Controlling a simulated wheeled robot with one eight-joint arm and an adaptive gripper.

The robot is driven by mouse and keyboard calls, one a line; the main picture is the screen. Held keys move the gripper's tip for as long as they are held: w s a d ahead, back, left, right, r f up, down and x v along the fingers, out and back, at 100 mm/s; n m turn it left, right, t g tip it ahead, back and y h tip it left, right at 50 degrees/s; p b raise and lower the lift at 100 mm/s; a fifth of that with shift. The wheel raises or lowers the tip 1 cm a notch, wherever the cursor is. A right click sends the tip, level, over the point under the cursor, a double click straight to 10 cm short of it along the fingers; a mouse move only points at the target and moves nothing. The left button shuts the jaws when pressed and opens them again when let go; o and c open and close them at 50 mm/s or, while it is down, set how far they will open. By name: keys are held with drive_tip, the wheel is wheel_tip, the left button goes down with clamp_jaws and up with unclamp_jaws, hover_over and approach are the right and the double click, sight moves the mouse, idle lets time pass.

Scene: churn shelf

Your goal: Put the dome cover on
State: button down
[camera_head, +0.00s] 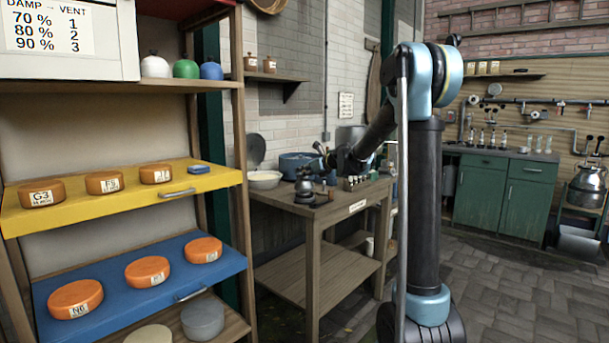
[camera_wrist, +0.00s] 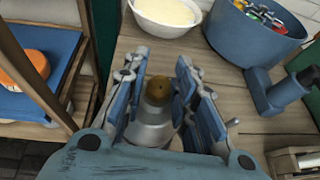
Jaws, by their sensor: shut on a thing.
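My gripper (camera_head: 318,170) is over the wooden table (camera_head: 350,207), near its front left part. In the wrist view its fingers (camera_wrist: 160,80) stand on both sides of a silver dome-shaped piece (camera_wrist: 150,134) with a brown knob (camera_wrist: 158,91), and are shut on it. This piece looks like the dome cover. Its lower rim is partly hidden by the gripper, and I cannot tell whether it touches anything below. Three small domes, white (camera_head: 155,66), green (camera_head: 186,69) and blue (camera_head: 211,71), stand on the left shelf.
A white bowl (camera_wrist: 167,12) and a blue pot (camera_wrist: 250,40) with coloured things inside stand behind the gripper. A small rack (camera_head: 354,183) is to the right. The shelf unit at left has a yellow board (camera_head: 120,208) and a blue board (camera_head: 115,286) with orange cheeses.

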drive_tip(key=shift+f, duration=0.7)
drive_tip(key=c, duration=1.2)
unclamp_jaws()
drive_tip(key=shift+o, duration=1.4)
drive_tip(key=shift+r, duration=3.95)
drive_tip(key=shift+s, duration=0.15)
